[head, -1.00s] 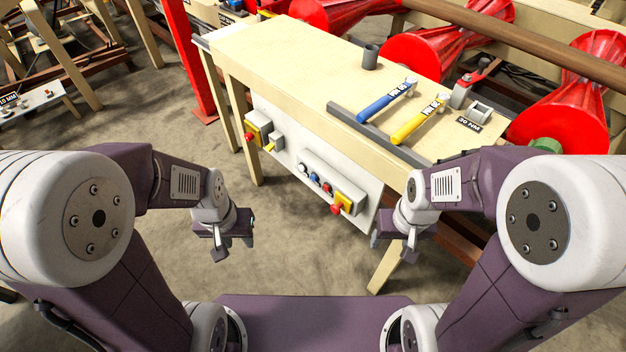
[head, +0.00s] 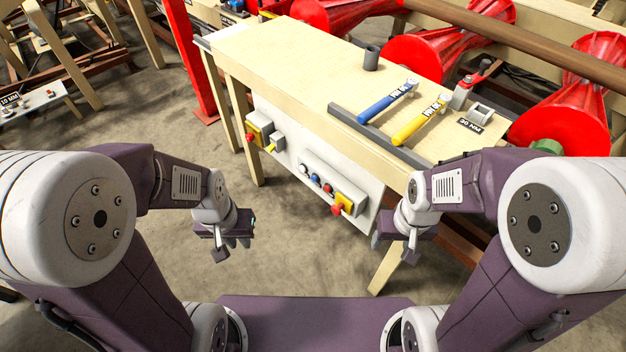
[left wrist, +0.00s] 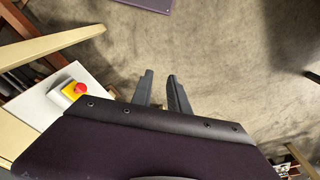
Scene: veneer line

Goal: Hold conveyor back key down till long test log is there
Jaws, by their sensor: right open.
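The white control panel (head: 285,165) hangs on the front of the wooden bench. It carries a row of small round buttons (head: 315,181), pale, blue, dark and red; their labels are too small to read. My left gripper (head: 232,243) hangs above the floor, left of the buttons and apart from the panel. The left wrist view shows its two fingers (left wrist: 160,76) parted, with nothing between them. My right gripper (head: 390,243) is open, just right of the panel's lower end; its fingers are partly hidden. A long brown round bar (head: 500,27) lies above the red rollers; I cannot tell if it is the log.
Yellow boxes with red stop knobs sit at both panel ends (head: 254,132) (head: 343,205); one shows in the left wrist view (left wrist: 76,91). The floor before the panel is clear.

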